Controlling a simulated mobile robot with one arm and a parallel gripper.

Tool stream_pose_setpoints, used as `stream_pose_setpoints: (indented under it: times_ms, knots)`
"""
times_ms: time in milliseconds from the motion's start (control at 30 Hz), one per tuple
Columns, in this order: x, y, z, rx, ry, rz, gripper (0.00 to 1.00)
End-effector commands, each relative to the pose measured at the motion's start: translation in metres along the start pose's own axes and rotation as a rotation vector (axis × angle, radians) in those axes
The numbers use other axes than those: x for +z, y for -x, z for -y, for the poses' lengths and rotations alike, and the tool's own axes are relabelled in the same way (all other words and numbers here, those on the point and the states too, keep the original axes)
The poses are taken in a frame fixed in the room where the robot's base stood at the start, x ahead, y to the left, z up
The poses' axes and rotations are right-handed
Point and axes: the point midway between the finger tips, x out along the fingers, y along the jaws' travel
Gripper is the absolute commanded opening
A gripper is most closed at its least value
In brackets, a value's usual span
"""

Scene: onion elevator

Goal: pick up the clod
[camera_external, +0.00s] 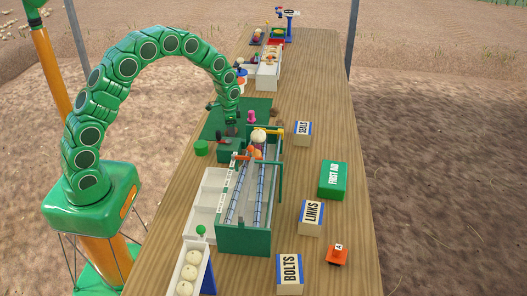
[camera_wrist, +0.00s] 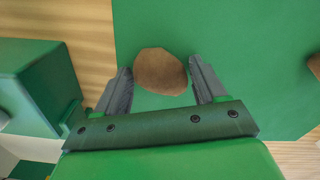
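The clod (camera_wrist: 161,71) is a rounded brown lump on a green mat (camera_wrist: 225,35). In the wrist view it lies between the tips of my gripper (camera_wrist: 159,65), with a finger on either side. The fingers are open, and a narrow gap shows on each side of the clod. I cannot tell the height of the fingertips over the mat. In the outside view my gripper (camera_external: 230,122) points down over the green mat (camera_external: 262,105); the clod is too small and covered to make out clearly there.
A second brown lump (camera_wrist: 315,66) shows at the right edge of the wrist view. A green box (camera_wrist: 38,80) stands close on the left. In the outside view, the green conveyor frame (camera_external: 243,242) and a pink object (camera_external: 252,116) are near my gripper.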

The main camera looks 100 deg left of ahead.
Motion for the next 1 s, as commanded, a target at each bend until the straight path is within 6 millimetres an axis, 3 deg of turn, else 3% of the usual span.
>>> stream_pose_setpoints:
  times_ms: [33,300,633,833,1000]
  knots:
    - [0.000,0.000,0.000,0.000,0.000,0.000,0.62]
    - [0.000,0.000,0.000,0.000,0.000,0.000,0.25]
    - [0.000,0.005,0.000,0.000,0.000,-0.001,0.25]
    - [0.000,0.030,0.000,0.002,0.001,-0.001,0.25]
    - [0.012,0.047,-0.006,0.001,0.000,0.000,0.25]
